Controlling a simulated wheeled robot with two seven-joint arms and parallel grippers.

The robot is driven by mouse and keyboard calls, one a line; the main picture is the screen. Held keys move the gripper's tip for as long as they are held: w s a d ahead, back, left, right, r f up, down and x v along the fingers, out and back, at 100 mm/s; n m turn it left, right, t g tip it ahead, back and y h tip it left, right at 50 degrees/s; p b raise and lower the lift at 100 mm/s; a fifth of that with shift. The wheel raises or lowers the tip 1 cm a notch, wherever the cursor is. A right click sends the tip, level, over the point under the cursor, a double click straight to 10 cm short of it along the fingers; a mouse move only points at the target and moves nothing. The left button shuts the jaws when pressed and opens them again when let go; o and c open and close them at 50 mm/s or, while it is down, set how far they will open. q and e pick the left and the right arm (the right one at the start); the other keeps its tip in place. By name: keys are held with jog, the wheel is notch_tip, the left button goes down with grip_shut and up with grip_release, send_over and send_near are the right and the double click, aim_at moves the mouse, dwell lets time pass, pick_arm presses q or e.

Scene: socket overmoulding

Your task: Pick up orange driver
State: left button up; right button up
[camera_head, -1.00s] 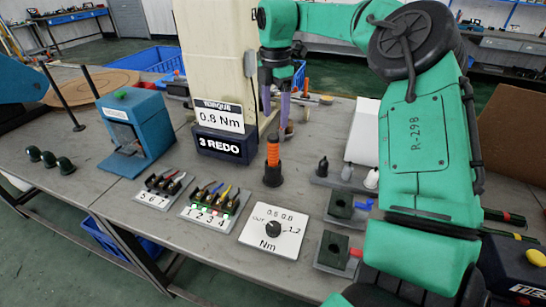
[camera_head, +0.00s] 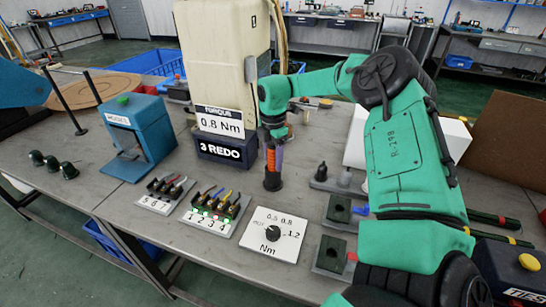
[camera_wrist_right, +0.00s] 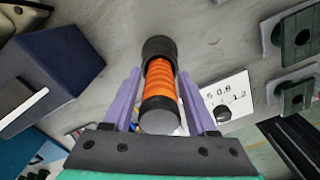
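The orange driver (camera_head: 270,162) stands upright in a black base (camera_head: 272,182) on the grey table, in front of the torque display. Its ribbed orange handle (camera_wrist_right: 161,80) also shows in the right wrist view, with a black end on each side. My right gripper (camera_head: 272,150) is directly above and around the driver. In the wrist view its two purple fingers (camera_wrist_right: 160,78) lie on either side of the handle, with a narrow gap visible on each side, so it looks open. In the head view the fingers partly hide the handle. My left gripper is not in view.
The torque display block (camera_head: 222,150) stands just behind and left. A dial plate (camera_head: 290,228) lies in front. Connector racks (camera_head: 213,212) are front left, and dark green socket blocks (camera_head: 331,252) are at right. A blue box machine (camera_head: 137,140) is farther left.

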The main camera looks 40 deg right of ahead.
grip_shut()
